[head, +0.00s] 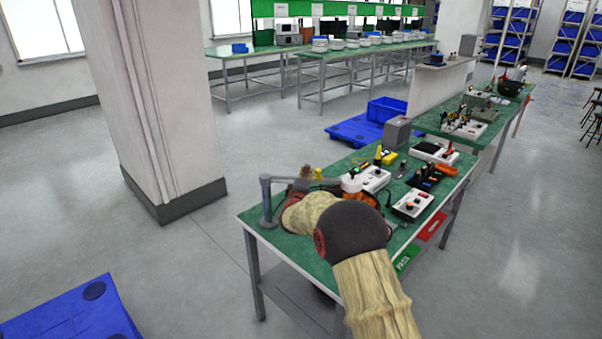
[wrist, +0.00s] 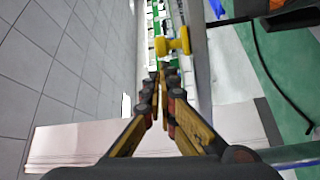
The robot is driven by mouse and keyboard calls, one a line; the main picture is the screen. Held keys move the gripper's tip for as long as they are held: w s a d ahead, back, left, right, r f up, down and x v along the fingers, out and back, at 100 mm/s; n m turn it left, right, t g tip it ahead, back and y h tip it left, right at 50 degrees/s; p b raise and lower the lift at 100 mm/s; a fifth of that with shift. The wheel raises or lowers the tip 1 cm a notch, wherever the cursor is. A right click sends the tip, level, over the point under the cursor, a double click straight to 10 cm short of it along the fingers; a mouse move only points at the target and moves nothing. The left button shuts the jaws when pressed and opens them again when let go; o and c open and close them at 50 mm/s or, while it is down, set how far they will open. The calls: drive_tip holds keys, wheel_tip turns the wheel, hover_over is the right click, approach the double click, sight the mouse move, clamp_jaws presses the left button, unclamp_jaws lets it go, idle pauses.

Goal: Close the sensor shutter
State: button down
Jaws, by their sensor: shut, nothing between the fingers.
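I cannot pick out the sensor shutter for certain. In the wrist view my gripper (wrist: 161,76) is shut and empty, its fingers pointing up the picture. A yellow knob-like part (wrist: 173,46) lies just beyond the fingertips, beside a long grey bar (wrist: 198,60). I cannot tell whether the fingertips touch it. A small yellow part (head: 318,174) shows just behind my arm.
A grey post with a crossarm (head: 266,200) stands at the bench's left edge. White device boxes (head: 411,204) and a grey box (head: 397,132) stand on the bench. A wide pillar (head: 150,90) is at left. A black cable (wrist: 275,85) runs at right in the wrist view.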

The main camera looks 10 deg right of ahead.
drive_tip(key=shift+s+d, duration=0.15)
drive_tip(key=d, duration=0.2)
drive_tip(key=s+d, duration=0.1)
drive_tip(key=d, duration=0.1)
drive_tip(key=d+p, duration=0.1)
drive_tip(key=d, duration=0.2)
drive_tip(key=shift+s+r, duration=0.1)
drive_tip(key=shift+s, duration=0.05)
drive_tip(key=shift+d, duration=0.2)
